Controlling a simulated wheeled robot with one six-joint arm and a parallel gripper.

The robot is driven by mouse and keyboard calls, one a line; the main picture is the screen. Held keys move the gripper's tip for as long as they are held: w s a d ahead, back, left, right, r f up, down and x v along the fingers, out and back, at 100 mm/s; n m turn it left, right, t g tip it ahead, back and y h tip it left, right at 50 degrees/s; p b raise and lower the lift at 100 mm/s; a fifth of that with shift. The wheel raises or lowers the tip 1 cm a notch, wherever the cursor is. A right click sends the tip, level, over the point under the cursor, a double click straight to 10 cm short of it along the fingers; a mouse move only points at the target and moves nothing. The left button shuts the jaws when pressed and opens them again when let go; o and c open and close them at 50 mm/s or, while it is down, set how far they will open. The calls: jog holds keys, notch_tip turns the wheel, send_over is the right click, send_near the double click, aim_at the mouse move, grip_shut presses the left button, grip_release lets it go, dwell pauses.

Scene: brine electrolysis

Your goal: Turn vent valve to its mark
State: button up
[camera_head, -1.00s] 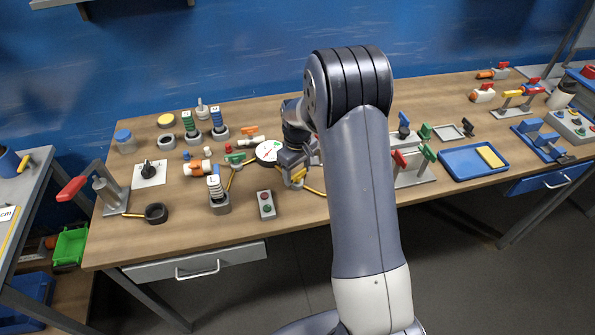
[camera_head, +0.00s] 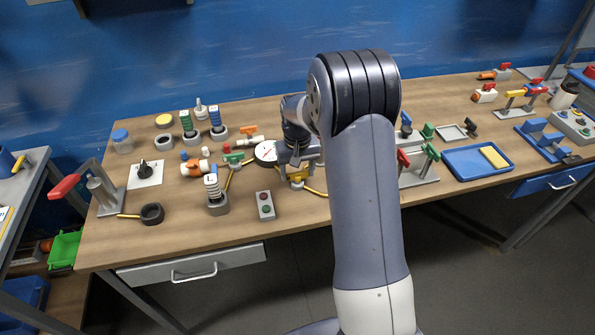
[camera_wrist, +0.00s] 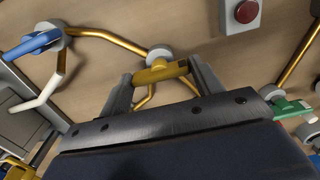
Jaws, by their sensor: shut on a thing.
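A yellow valve handle (camera_wrist: 160,72) sits on a round grey valve body (camera_wrist: 160,54) with golden pipes leading off it. My gripper (camera_wrist: 158,76) is shut on this handle, one finger at each end. In the head view the yellow handle (camera_head: 298,177) shows just below my gripper (camera_head: 298,167), lying roughly crosswise in the picture. No mark beside the valve can be made out. Which valve bears the vent name cannot be read.
In the wrist view, a blue handle (camera_wrist: 34,43) is at the left and a green handle (camera_wrist: 292,107) at the right. A red-button box (camera_wrist: 240,14) lies nearby. A round dial gauge (camera_head: 266,152) stands close beside my gripper in the head view.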

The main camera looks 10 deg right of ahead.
dwell(0.4)
jog(key=o, duration=1)
notch_tip(320, 180, up, 11)
jog(key=shift+f+b, duration=0.1)
jog(key=shift+b, duration=0.5)
notch_tip(320, 180, down, 11)
jog(key=shift+r+p, duration=0.2)
jog(key=shift+p, duration=0.45)
jog(key=shift+f, duration=0.1)
